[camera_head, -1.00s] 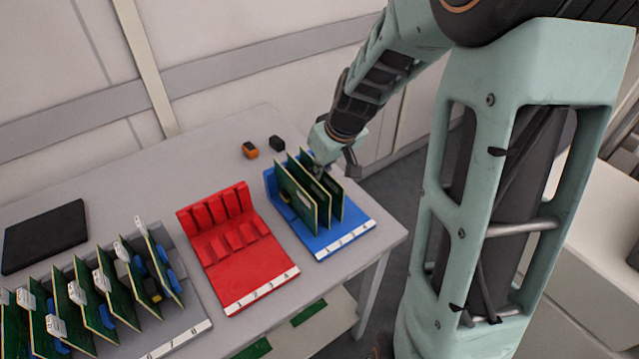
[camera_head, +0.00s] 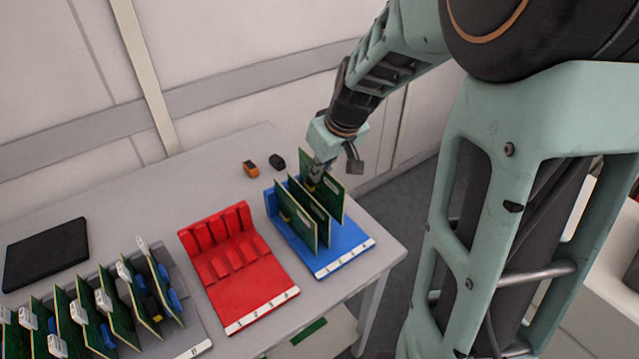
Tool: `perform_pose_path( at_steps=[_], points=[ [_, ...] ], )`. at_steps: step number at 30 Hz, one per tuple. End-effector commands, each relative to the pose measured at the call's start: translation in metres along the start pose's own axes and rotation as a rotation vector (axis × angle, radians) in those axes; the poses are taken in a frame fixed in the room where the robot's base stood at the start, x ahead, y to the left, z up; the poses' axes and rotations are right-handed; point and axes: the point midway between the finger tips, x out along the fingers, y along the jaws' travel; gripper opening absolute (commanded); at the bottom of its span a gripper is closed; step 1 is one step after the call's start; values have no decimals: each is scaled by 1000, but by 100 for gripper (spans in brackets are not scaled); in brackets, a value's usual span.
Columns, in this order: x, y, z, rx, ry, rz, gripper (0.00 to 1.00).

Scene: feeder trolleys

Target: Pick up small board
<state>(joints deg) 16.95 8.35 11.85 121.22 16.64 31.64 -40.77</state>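The blue rack (camera_head: 345,256) stands near the right end of the table and bears small green boards. Two boards, a left one (camera_head: 296,220) and a middle one (camera_head: 318,212), stand upright in its slots. A third board (camera_head: 331,194) at the right sits higher than these two. My gripper (camera_head: 317,178) is at the upper left part of this third board and appears shut on it. The fingertips are small and partly hidden by the boards. Whether the raised board's lower edge is clear of its slot is hidden.
An empty red rack (camera_head: 232,263) stands left of the blue one. A grey rack (camera_head: 196,340) with several larger boards is at the lower left. A black flat pad (camera_head: 45,255), an orange-black block (camera_head: 251,169) and a black block (camera_head: 277,161) lie on the table (camera_head: 150,205).

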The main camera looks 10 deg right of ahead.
Motion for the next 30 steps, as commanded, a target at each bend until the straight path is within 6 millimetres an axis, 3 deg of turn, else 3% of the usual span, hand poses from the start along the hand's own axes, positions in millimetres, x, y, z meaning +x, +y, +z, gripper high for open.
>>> perform_pose_path(
  at_steps=[6, 15, 21, 30],
  points=[
    [-44, 1, -20, -1, 5, 3, 0],
    [-94, 0, -40, -2, 3, 3, 0],
    [-111, 0, -46, 0, 2, 1, 0],
    [-116, 0, -48, 0, 1, 1, 0]
  ],
)
